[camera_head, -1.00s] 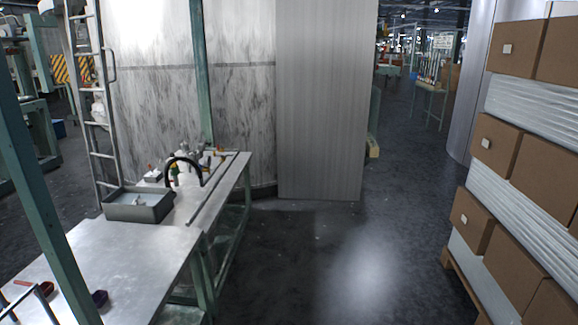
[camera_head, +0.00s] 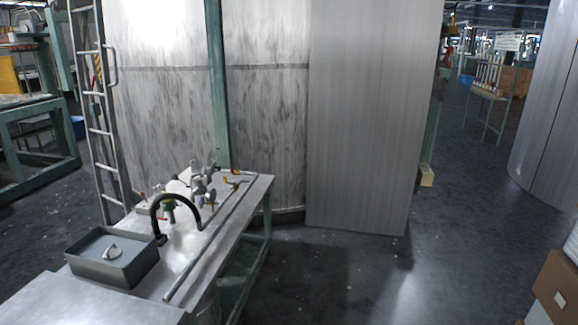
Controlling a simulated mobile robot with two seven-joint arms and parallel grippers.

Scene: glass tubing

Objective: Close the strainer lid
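A grey rectangular box (camera_head: 113,274) stands on the near left of a metal workbench. Inside it lies a flat grey-blue surface with a small light-coloured handle-like piece (camera_head: 112,251) on it. I cannot tell whether this is the strainer lid or whether it is open or shut. A black curved hose or arch (camera_head: 176,197) rises from the bench just right of the box. Neither of my grippers is in view.
The metal bench (camera_head: 224,240) carries several valves and fittings (camera_head: 201,188) at its far end. A ladder (camera_head: 104,140) and large grey tanks (camera_head: 265,120) stand behind. Open dark floor (camera_head: 340,285) lies right of the bench. Cardboard boxes (camera_head: 556,288) stand at lower right.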

